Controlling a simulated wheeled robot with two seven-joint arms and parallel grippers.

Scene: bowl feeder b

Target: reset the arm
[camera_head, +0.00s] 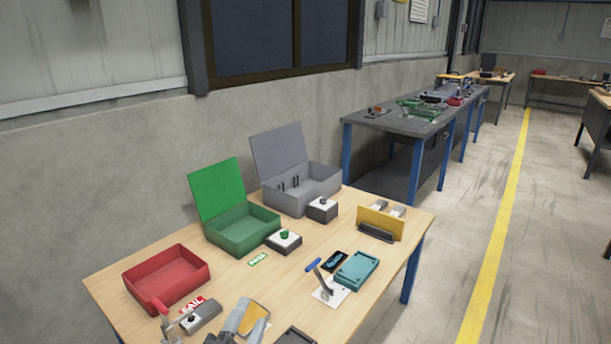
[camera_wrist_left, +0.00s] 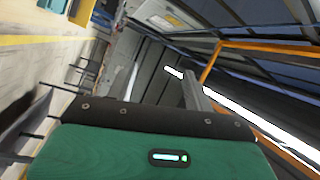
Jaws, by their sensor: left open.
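The room looks tilted there, and no table object shows close in front of the fingers. My right gripper is not in view.
A red box (camera_head: 182,288), a green box (camera_head: 240,232) and a grey box (camera_head: 313,192) stand along the table's back side. A yellow holder (camera_head: 381,222) and a teal case (camera_head: 357,270) are to the right.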

